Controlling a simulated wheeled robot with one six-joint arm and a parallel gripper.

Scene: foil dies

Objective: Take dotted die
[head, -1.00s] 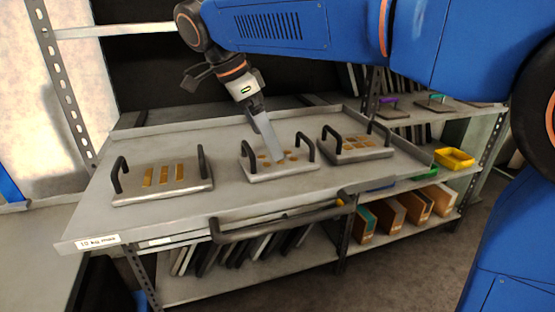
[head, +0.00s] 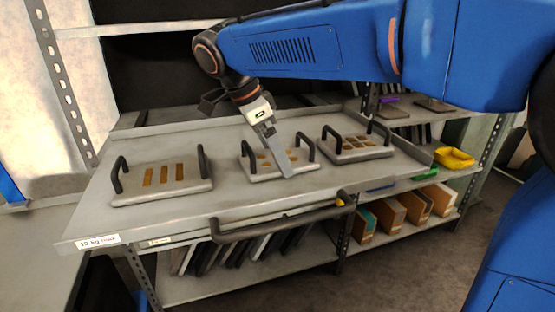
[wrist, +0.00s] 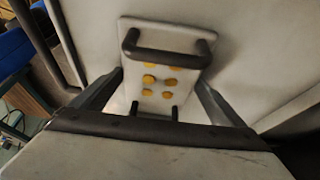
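The dotted die (head: 258,172) is the middle plate on the grey shelf, with round gold dots and two black handles. It also shows in the wrist view (wrist: 158,88), with one handle near the top and the other lower down between my fingers. My gripper (head: 290,173) points down over this die's front right part in the head view and covers some of its dots. In the wrist view my gripper (wrist: 160,78) is open, one finger on each side of the die. Nothing is held. I cannot tell whether the fingertips touch the plate.
A die with gold bars (head: 163,182) lies to the left. A die with gold squares (head: 356,155) lies close on the right; both have black handles. A black bar (head: 280,220) runs along the shelf front. A yellow bin (head: 454,158) stands far right. The shelf's left front is clear.

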